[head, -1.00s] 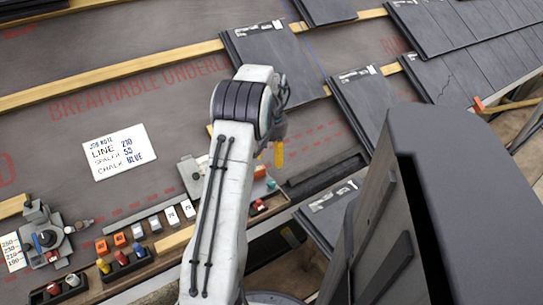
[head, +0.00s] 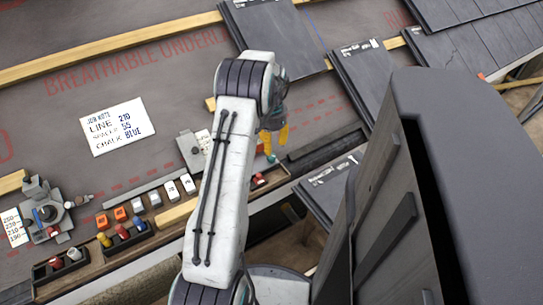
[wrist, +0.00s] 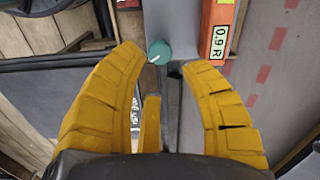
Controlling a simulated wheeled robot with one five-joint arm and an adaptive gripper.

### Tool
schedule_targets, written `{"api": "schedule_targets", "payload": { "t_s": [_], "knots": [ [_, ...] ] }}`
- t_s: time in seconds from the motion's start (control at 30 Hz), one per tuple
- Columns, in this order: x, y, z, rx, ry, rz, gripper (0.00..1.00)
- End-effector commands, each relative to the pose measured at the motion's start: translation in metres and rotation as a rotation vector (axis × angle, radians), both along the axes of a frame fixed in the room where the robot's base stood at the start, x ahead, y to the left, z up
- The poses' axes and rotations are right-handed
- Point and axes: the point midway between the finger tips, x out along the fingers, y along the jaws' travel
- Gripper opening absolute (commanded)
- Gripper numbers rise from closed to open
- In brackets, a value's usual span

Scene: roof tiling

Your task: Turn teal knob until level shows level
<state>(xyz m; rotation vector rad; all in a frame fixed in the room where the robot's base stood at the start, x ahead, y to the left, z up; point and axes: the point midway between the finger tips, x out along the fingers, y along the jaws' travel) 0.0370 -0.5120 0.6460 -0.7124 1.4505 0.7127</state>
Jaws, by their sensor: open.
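The teal knob (wrist: 159,52) shows in the wrist view as a small round cap with a pale mark, on a grey fitting. It also shows in the head view as a small teal spot (head: 272,158) just below my fingers. My gripper (wrist: 162,60) is open, with its yellow fingertips on either side of the knob in the picture. I see gaps beside the knob and cannot tell the height between them. In the head view my gripper (head: 274,142) points down. I cannot make out a level reading.
An orange block marked 0.9 R (wrist: 216,30) lies close to the right fingertip. A job note (head: 113,127), a grey device with a dial (head: 48,213) and small coloured items in trays lie to the left. Dark slates (head: 275,40) lie behind.

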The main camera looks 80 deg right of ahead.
Motion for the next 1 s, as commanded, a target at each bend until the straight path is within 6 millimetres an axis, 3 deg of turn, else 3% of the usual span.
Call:
{"api": "schedule_targets", "payload": {
  "t_s": [0.4,0.93,1.0],
  "knots": [
    [0.000,0.001,-0.050,0.001,0.000,0.002,0.41],
    [0.000,0.000,-0.059,0.000,0.000,0.003,0.43],
    [0.000,0.000,-0.059,0.000,0.000,0.003,0.37]
  ]
}}
